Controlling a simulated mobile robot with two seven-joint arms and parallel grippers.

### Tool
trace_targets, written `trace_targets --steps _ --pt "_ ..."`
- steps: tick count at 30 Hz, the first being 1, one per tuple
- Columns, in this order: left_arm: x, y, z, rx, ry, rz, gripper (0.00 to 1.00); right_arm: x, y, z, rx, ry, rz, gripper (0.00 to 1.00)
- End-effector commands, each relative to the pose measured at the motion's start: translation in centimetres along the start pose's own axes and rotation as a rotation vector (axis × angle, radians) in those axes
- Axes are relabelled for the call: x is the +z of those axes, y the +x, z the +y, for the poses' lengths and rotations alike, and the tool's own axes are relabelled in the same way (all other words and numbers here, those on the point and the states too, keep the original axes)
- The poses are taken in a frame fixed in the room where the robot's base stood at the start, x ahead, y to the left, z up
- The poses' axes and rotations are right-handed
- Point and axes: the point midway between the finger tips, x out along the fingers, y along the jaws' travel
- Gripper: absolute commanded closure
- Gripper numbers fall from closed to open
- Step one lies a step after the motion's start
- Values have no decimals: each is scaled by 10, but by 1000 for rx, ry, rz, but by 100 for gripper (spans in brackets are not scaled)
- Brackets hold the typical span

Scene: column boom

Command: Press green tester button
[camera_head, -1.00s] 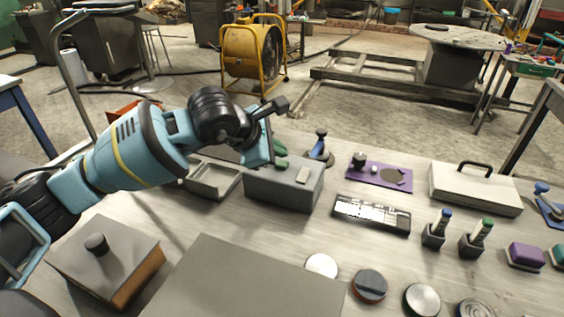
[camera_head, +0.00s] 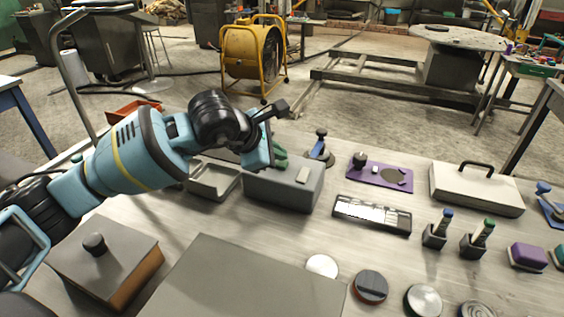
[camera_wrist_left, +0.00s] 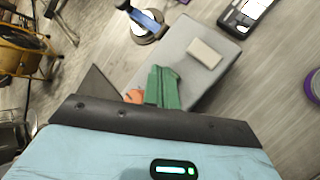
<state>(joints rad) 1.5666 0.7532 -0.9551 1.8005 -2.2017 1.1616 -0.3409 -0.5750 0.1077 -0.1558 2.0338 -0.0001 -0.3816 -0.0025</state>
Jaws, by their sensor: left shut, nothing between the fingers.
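The grey tester box (camera_head: 285,187) stands on the table, with a pale raised pad (camera_head: 303,174) on its top right. The box also shows in the left wrist view (camera_wrist_left: 205,80), with the pale pad (camera_wrist_left: 204,53). My left gripper (camera_head: 281,160) is over the box's far left part, its green fingers shut and empty. In the left wrist view the shut fingers (camera_wrist_left: 163,90) overlap the end of the box. I cannot tell whether they touch it. I cannot make out a green button apart from the fingers; that part of the box is covered.
A blue-handled stand (camera_head: 320,150) is right behind the box, and an open metal tray (camera_head: 213,193) is at its left. A purple plate (camera_head: 400,184), a black-framed panel (camera_head: 372,226) and a white case (camera_head: 475,203) lie to the right. A grey panel (camera_head: 245,280) is in front.

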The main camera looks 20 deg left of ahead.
Motion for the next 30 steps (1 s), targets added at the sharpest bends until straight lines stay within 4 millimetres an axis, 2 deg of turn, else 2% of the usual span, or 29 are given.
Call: trace_targets --steps 30 --pt "-5 7 -5 -1 0 0 100 6 3 0 -1 1 -8 64"
